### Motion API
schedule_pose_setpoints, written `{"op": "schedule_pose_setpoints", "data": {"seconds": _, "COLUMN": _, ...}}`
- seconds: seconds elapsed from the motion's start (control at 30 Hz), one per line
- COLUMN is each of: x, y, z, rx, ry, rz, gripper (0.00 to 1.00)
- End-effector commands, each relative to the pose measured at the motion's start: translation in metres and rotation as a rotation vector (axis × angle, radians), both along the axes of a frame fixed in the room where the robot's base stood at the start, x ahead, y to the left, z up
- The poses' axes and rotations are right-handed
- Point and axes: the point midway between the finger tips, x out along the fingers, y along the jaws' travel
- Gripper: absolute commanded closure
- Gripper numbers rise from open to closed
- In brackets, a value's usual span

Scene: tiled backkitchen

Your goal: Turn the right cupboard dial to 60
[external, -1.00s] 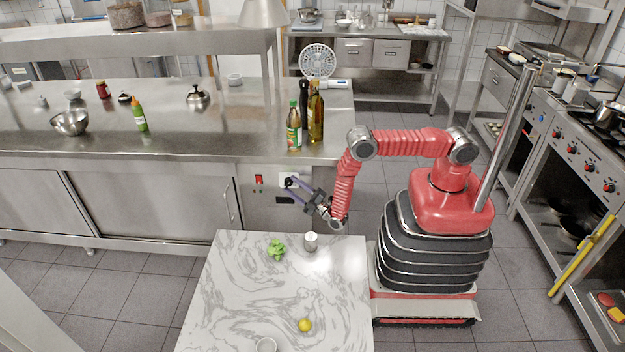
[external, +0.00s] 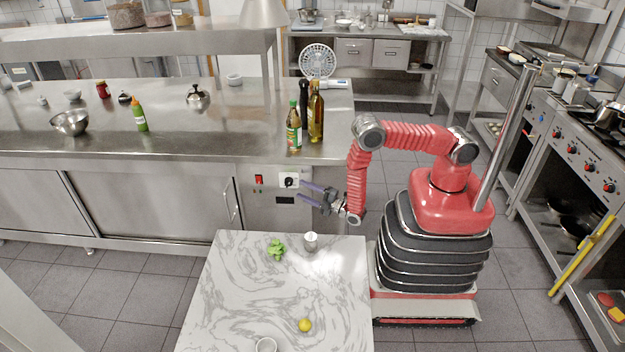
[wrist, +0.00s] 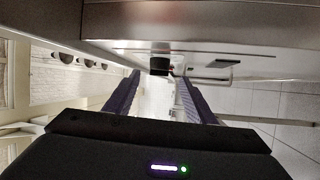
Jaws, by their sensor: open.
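The cupboard dial (external: 289,182) is a black knob on a white plate on the steel cupboard front, below the counter's right end. In the wrist view the black knob (wrist: 160,66) shows between and beyond the fingers. Its setting is too small to read. My gripper (external: 302,191) is open and empty, with its two purple fingers pointing left toward the panel. It is just right of the dial and slightly below it, apart from it. In the wrist view the open fingers of my gripper (wrist: 157,85) reach toward the panel.
A red switch (external: 258,180) is left of the dial, and a dark slot (external: 285,200) is below it. A marble table (external: 270,290) stands in front, with a cup (external: 310,241) near its back edge. Bottles (external: 316,118) stand on the counter above.

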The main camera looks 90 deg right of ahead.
Motion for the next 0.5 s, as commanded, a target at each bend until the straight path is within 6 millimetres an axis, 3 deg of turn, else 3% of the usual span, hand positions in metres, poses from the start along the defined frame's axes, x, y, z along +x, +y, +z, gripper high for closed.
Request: {"op": "schedule_pose_setpoints", "data": {"seconds": 0.5, "x": -0.064, "y": 0.029, "z": -0.012, "rx": 0.0, "ry": 0.002, "rz": 0.003, "gripper": 0.5}}
